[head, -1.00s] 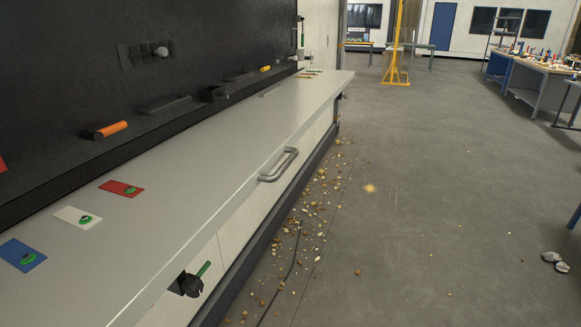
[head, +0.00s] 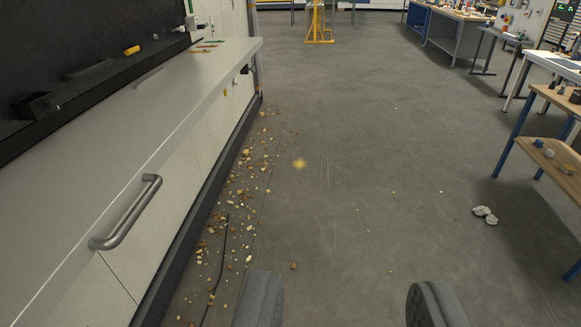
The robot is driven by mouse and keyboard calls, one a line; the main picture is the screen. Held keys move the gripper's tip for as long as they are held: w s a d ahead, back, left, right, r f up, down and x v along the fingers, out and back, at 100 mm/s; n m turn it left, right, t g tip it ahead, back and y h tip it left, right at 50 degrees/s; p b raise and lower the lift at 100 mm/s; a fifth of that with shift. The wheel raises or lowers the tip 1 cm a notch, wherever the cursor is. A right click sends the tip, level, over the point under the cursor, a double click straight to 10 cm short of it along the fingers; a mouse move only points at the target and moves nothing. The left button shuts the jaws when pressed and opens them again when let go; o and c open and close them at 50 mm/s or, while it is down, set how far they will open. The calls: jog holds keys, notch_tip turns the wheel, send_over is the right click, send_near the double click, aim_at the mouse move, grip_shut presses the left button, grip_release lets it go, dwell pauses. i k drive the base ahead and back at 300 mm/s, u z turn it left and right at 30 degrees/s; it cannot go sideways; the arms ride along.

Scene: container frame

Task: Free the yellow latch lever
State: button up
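A small yellow handle-like piece (head: 131,50) sits low on the black panel above the far part of the bench, at upper left. It is too small to tell whether it is the latch lever. A tiny yellowish piece (head: 225,92) shows on the bench's front near its far end; its form is unclear. My gripper is not in view, so its distance to these pieces cannot be told. Two dark rounded parts at the bottom edge look like parts of my own base.
The long grey bench (head: 165,100) runs along the left, with a grey bar handle (head: 127,212) jutting from its front. Pebble-like debris (head: 240,185) and a dark cable (head: 222,255) lie beside it. Open floor (head: 370,130) is ahead. Pale lumps (head: 485,214) and tables (head: 560,150) are at right.

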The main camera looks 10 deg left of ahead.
aim_at(130, 50)
jog(key=z, duration=0.1)
jog(key=i, duration=2.6)
jog(key=u, duration=1.3)
jog(key=i, duration=1.25)
jog(key=u, duration=0.6)
